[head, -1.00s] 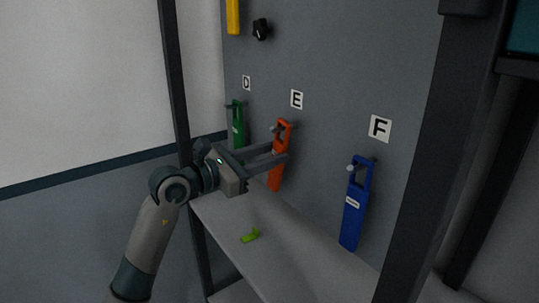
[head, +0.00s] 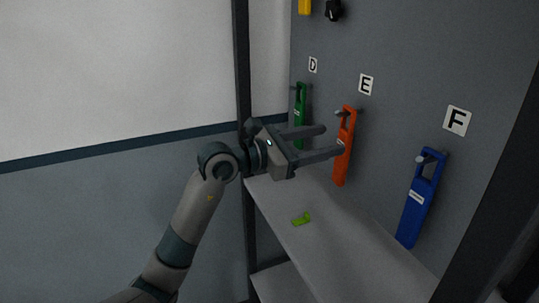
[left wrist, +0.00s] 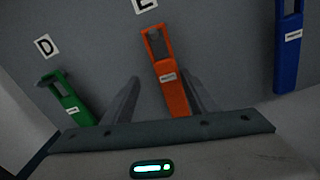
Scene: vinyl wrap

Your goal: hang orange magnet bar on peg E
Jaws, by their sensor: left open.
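The orange magnet bar (head: 343,150) hangs upright on the grey board below the label E (head: 366,84), its top loop at the peg (head: 338,112). My left gripper (head: 334,140) is open and empty, pointing at the board, with its fingertips just short of the bar. In the left wrist view the orange bar (left wrist: 171,85) shows between the two spread fingers, its label facing me and its loop near the peg. It appears apart from both fingers. My right gripper is not in view.
A green bar (head: 300,115) hangs left under D, and a blue bar (head: 420,195) right under F. Dark posts (head: 243,90) stand at the sides. A yellow item (head: 305,6) and black knob (head: 333,10) are higher up.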

